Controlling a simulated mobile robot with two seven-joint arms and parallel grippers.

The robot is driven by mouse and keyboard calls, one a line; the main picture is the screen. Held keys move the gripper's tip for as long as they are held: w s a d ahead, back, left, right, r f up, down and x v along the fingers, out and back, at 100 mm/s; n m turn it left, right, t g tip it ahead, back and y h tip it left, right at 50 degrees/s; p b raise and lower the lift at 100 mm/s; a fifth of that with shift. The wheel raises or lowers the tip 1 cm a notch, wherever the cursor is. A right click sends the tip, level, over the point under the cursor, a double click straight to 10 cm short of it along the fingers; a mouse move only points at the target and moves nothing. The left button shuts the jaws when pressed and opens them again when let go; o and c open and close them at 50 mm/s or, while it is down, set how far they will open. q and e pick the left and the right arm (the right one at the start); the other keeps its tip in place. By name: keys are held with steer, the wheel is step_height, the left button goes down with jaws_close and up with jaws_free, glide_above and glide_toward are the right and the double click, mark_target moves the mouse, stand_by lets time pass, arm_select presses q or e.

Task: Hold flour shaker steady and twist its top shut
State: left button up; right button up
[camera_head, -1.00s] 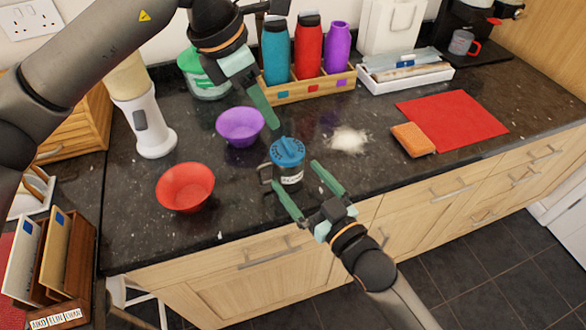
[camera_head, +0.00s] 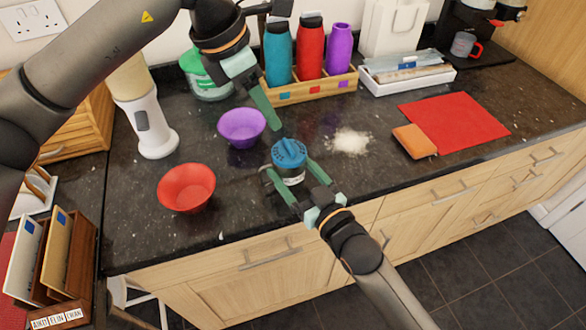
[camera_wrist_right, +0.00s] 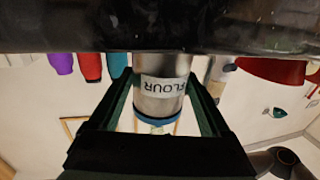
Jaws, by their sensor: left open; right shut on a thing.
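The flour shaker (camera_head: 290,168) stands upright on the dark counter near its front edge, with a blue ridged top (camera_head: 289,152). My right gripper (camera_head: 288,183) is shut on the shaker's body, one finger on each side. In the right wrist view the shaker (camera_wrist_right: 162,92) appears upside down between the fingers, with its FLOUR label facing the camera. My left gripper (camera_head: 277,126) is open just above and behind the blue top, apart from it. The far finger of the left gripper is partly hidden.
A purple bowl (camera_head: 241,127) and a red bowl (camera_head: 186,188) stand left of the shaker. Spilled flour (camera_head: 349,142), an orange sponge (camera_head: 414,141) and a red mat (camera_head: 455,121) lie to the right. A bottle rack (camera_head: 310,90) stands behind. The counter's front edge is close.

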mark_target(288, 146)
arm_select(q)
steer(key=shift+o, duration=0.2)
arm_select(e)
steer(key=c, duration=0.7)
arm_select(q)
steer(key=o, duration=0.4)
steer(key=shift+s+a+r, duration=0.15)
steer(key=shift+a+r, duration=0.55)
steer(key=shift+r, duration=0.35)
steer(key=shift+o, duration=1.1)
steer(key=shift+a, duration=0.1)
steer(key=shift+h, duration=0.3)
steer(key=x, duration=1.1)
steer(key=shift+f, duration=0.3)
steer(key=c, duration=1.4)
